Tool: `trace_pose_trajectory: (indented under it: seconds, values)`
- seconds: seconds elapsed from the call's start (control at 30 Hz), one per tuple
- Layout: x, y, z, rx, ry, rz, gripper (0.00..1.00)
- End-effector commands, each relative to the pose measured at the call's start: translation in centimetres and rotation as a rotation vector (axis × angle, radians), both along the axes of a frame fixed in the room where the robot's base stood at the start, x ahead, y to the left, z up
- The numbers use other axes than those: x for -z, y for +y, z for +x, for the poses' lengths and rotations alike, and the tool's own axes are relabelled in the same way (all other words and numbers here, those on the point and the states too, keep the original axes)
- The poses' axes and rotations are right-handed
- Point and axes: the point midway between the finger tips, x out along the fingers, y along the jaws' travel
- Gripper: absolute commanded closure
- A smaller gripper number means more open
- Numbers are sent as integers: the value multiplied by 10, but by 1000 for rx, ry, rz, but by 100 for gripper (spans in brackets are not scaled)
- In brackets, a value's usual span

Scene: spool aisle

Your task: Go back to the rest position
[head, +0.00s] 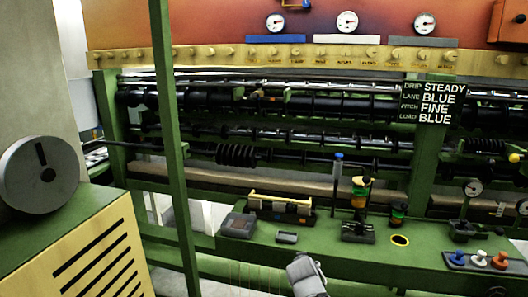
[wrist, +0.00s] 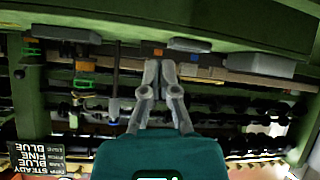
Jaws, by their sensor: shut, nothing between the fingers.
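My gripper (wrist: 160,66) shows in the wrist view, its two grey fingers side by side, shut and empty. It points toward the green bench, which appears upside down there. In the head view a grey part of my arm shows at the bottom centre, in front of the green bench (head: 385,264). The fingertips cannot be made out in the head view. Nothing hangs from the gripper.
On the bench are a dark grey box (head: 238,225), a rack with a yellow bar (head: 281,204), a stand with coloured rings (head: 359,205) and several knobs on a plate (head: 478,260). A green post (head: 170,130) rises at left. A yellow-fronted cabinet (head: 88,258) stands lower left.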

Motion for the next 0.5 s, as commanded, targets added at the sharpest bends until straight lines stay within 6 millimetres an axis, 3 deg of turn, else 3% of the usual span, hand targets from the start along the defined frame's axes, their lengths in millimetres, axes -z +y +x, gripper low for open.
trace_pose_trajectory:
  seconds: [0.3,0.5]
  values:
    - [49,-31,-55,81,379,48,100]
    - [68,-38,-96,80,621,98,100]
